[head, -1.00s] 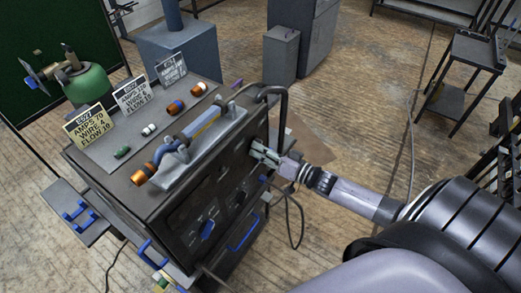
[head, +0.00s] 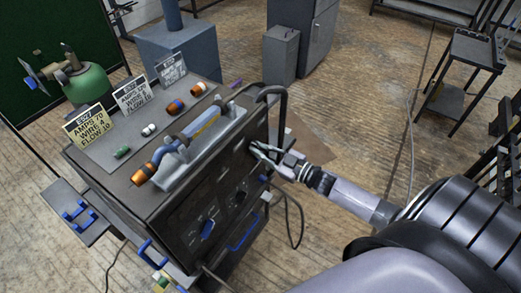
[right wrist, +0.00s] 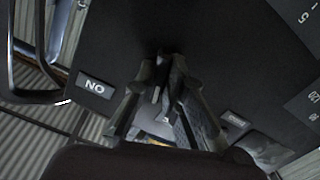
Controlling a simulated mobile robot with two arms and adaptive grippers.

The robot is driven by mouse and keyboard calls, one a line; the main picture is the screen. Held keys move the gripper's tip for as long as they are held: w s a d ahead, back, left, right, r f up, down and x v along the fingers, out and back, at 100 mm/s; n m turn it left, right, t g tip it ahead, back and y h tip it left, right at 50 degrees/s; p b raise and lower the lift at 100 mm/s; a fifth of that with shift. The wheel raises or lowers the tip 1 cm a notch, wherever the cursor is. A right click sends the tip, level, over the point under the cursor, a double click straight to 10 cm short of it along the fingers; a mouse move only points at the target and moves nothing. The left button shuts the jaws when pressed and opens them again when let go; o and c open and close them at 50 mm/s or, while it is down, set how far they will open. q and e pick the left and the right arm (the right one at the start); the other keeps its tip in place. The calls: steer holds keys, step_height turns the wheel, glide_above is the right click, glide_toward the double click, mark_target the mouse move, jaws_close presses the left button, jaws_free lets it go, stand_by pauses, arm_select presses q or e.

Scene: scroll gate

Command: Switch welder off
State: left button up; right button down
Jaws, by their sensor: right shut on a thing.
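The welder (head: 190,225) is a dark box with dials on its front panel. My right gripper (head: 258,151) is at the upper right of that panel. In the right wrist view its fingers (right wrist: 164,78) are closed together against the dark panel, around a small dark switch between them that is mostly hidden. An upside-down ON label (right wrist: 96,86) lies left of the fingers. A second small label (right wrist: 234,119) to their right is too blurred to read. Which way the switch is set cannot be told. My left gripper is not in view.
A torch-like tool with an orange end (head: 150,174) lies in a grey holder on the welder's top. Setting cards (head: 132,95) and several small coloured parts stand behind it.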

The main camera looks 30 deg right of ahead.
steer(key=shift+n, duration=2.1)
steer(key=c, duration=1.7)
jaws_free()
steer(key=shift+o, duration=0.2)
steer(key=v, duration=1.2)
steer(key=shift+d, duration=0.1)
